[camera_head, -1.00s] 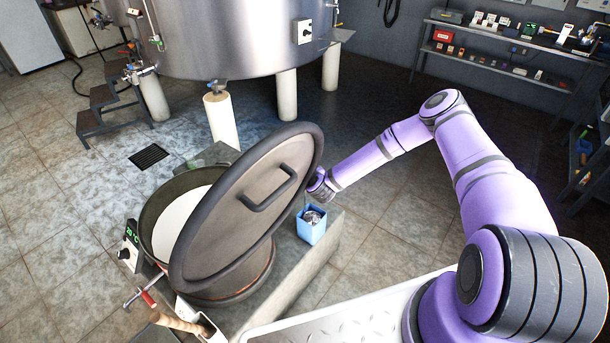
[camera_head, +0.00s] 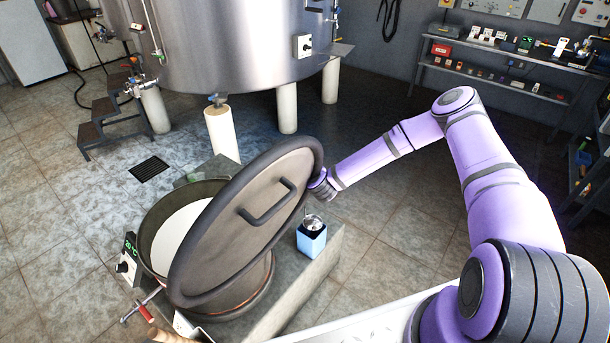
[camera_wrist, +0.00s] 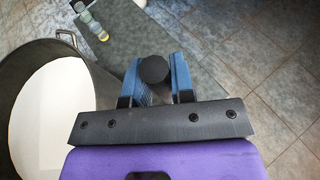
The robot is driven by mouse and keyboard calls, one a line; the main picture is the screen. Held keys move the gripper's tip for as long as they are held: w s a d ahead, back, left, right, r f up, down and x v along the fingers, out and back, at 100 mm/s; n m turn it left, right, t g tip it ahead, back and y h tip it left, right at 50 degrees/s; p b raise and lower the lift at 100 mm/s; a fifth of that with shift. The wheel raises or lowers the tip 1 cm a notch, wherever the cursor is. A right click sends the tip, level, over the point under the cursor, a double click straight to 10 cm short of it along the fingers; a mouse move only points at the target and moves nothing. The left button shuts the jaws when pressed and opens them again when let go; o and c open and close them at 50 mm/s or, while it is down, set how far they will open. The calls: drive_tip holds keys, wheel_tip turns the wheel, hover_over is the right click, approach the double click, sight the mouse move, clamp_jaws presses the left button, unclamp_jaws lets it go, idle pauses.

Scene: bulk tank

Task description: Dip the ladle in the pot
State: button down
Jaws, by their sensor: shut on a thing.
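The pot (camera_head: 152,240) stands on a low plinth with white liquid in it. Its large dark lid (camera_head: 215,250) is tilted up steeply at its right side. In the wrist view the pot (camera_wrist: 35,60) is at left, beside my gripper (camera_wrist: 155,78). My gripper's blue fingers are shut on the ladle, whose dark round handle end (camera_wrist: 153,69) faces the camera. In the head view the lid hides my fingers and most of the handle.
A steel tank (camera_head: 220,40) on pale legs stands behind, with dark steps (camera_head: 105,118) at its left. A temperature display (camera_head: 129,247) is on the pot's left side. The plinth (camera_head: 315,280) has bare room at front right. Shelves (camera_head: 500,68) line the back wall.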

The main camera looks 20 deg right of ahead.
drive_tip(key=shift+a+r, duration=0.1)
drive_tip(key=shift+r, duration=3.55)
drive_tip(key=d, duration=1)
drive_tip(key=shift+w, duration=0.3)
drive_tip(key=c, duration=1.8)
unclamp_jaws()
drive_tip(key=shift+s, duration=0.1)
clamp_jaws()
